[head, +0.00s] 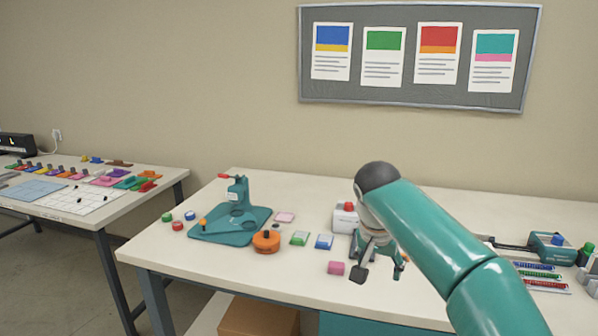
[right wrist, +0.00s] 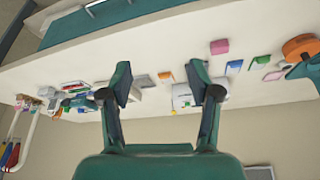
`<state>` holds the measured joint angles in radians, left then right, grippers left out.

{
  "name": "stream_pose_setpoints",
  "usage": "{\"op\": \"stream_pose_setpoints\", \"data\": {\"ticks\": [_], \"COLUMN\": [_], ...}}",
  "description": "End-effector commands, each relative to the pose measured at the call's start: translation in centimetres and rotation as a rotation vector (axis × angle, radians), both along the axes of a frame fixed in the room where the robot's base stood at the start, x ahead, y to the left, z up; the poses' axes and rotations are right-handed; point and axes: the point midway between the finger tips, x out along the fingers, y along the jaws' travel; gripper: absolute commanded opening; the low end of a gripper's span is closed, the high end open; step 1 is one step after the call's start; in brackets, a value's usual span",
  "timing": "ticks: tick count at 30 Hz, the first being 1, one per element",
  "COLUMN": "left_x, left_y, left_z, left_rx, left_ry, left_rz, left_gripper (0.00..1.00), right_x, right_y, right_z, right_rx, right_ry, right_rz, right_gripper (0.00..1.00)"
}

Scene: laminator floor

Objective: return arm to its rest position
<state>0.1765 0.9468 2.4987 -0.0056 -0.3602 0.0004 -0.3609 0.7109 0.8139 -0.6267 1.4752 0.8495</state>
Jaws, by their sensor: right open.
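My right arm (head: 430,235) comes in from the lower right in the head view, teal with a dark round joint. My right gripper (head: 380,271) hangs over the bench, pointing down, with its fingers apart. In the right wrist view its two dark fingers are spread wide and nothing is between them (right wrist: 160,88). A pink block (head: 336,268) lies just left of the gripper in the head view. My left gripper is not in view.
The bench (head: 180,255) holds a teal press (head: 230,222), an orange round item (head: 266,242), a green item (head: 300,238), a blue item (head: 324,242) and a white box with a red button (head: 345,218). A teal device (head: 550,245) stands at right. A side table (head: 110,215) is left.

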Motion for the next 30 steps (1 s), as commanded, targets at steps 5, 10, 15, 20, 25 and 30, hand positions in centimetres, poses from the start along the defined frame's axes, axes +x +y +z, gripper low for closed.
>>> {"op": "stream_pose_setpoints", "data": {"ticks": [5, 10, 15, 20, 25, 30], "left_x": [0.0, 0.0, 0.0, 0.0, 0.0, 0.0], "left_y": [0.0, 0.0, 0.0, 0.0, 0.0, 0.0], "left_z": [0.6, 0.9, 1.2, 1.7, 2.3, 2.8], "left_rx": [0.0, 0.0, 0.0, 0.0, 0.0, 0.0], "left_ry": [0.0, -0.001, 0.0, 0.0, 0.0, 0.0], "left_rz": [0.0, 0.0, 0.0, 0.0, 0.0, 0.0], "left_gripper": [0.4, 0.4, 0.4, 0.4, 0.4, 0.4], "right_x": [0.5, -0.2, -1.9, -4.4, -9.8, -17.8], "right_y": [-3.7, -5.9, -7.4, -7.9, -6.9, -3.9], "right_z": [-1.8, -5.4, -10.4, -17.3, -27.2, -35.4], "right_rx": [-0.006, -0.026, -0.03, 0.0, 0.111, 0.281], "right_ry": [0.041, 0.131, 0.26, 0.396, 0.551, 0.649], "right_rz": [-0.065, -0.093, -0.101, -0.072, 0.021, 0.119], "right_gripper": [0.62, 0.62, 0.62, 0.62, 0.62, 0.62]}}
